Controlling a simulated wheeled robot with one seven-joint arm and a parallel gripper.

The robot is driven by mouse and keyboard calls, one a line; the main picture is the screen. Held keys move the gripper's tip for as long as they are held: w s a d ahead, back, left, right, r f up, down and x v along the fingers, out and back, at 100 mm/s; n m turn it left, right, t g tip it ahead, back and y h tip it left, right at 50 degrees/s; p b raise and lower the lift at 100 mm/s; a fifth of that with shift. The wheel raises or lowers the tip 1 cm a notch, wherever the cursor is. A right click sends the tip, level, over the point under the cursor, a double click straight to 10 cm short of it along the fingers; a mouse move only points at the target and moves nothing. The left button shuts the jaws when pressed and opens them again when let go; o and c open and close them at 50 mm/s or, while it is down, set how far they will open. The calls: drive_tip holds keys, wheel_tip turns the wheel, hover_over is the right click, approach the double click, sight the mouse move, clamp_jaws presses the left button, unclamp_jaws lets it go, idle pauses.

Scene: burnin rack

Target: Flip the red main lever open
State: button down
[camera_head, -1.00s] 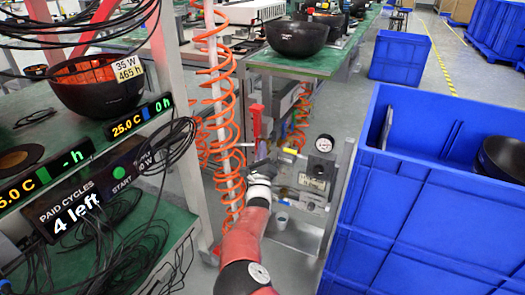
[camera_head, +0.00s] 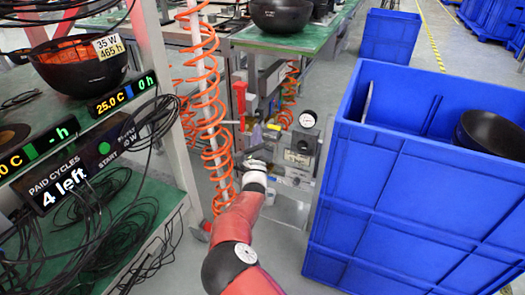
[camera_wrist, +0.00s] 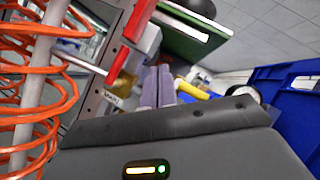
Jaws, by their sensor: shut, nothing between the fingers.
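A red lever handle (camera_head: 240,97) stands upright on the pneumatic panel (camera_head: 300,150) in the head view, behind the orange hoses. In the wrist view the long red handle (camera_wrist: 138,18) runs in from the top edge, with a shorter red handle (camera_wrist: 118,62) below it. My gripper (camera_head: 257,138) is in front of the panel, below and slightly right of the upright red handle. In the wrist view its two grey-purple fingers (camera_wrist: 158,86) are together and empty, right of the short red handle. I see no contact with either handle.
Coiled orange hoses (camera_head: 203,100) hang around a pale post just left of my arm. A large blue crate (camera_head: 415,190) stands close on the right. A yellow handle (camera_wrist: 190,88) is right of my fingers. A gauge (camera_head: 308,119) tops the panel. Loose black cables lie at left.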

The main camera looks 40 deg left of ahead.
drive_tip(key=s+d, duration=0.5)
drive_tip(key=d, duration=0.1)
drive_tip(key=shift+s, duration=0.25)
idle(0.4)
